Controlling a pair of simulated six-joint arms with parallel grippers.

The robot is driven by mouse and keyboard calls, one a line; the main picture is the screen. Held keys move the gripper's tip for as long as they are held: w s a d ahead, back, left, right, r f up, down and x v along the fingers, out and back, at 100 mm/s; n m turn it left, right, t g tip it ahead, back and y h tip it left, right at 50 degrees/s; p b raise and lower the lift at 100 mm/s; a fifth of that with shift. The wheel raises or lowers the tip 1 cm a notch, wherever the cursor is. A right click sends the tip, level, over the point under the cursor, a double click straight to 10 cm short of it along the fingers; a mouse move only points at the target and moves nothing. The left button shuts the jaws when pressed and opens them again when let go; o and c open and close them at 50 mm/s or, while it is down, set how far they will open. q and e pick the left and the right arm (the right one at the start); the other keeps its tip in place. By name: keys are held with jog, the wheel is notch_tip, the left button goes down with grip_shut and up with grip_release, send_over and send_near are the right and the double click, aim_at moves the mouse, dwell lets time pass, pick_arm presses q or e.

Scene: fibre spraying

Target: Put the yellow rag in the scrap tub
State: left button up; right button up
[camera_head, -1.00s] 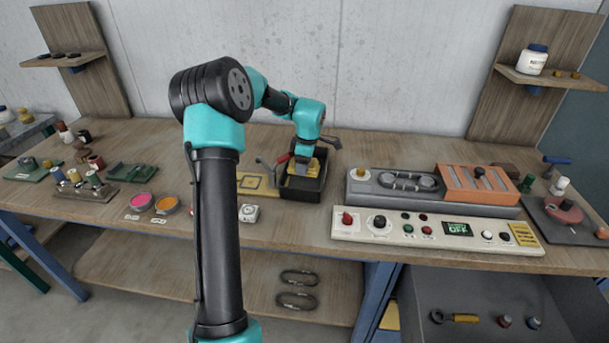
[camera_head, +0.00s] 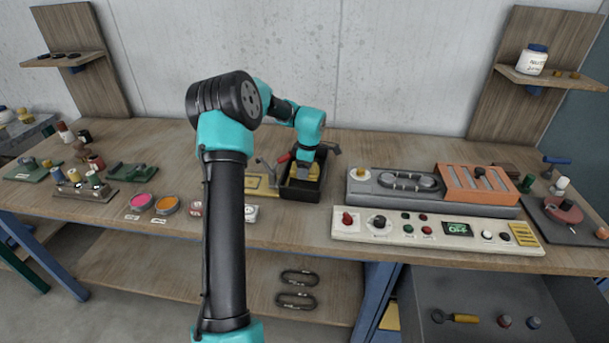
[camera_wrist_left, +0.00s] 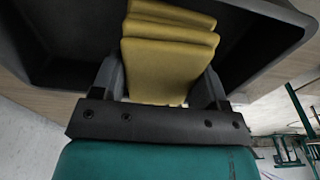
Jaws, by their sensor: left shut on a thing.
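The yellow rag (camera_wrist_left: 165,55) is folded in layers and sits between the two fingers of my left gripper (camera_wrist_left: 163,85) in the left wrist view. My left gripper is shut on it. The black scrap tub (camera_wrist_left: 270,40) surrounds the rag in that view, its walls on both sides. In the head view the tub (camera_head: 301,192) stands at the middle of the bench, with my left gripper (camera_head: 303,165) pointing down at its opening. A bit of the rag (camera_head: 313,172) shows there below the gripper. Whether the rag touches the tub floor cannot be told. My right gripper is not in view.
A yellow-marked mat (camera_head: 262,184) lies left of the tub. Red-handled pliers (camera_head: 284,158) are close to the gripper. A grey fixture (camera_head: 400,200) and a white control panel (camera_head: 435,228) stand to the right. Pink (camera_head: 142,202) and orange (camera_head: 166,204) pots stand to the left.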

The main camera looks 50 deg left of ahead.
pick_arm(q)
jog(key=shift+f, duration=1.6)
jog(key=o, duration=0.9)
jog(key=shift+f, duration=0.1)
jog(key=r, duration=0.8)
jog(key=w+d+r, duration=0.1)
jog(key=r, duration=0.3)
jog(key=shift+d+r, duration=0.1)
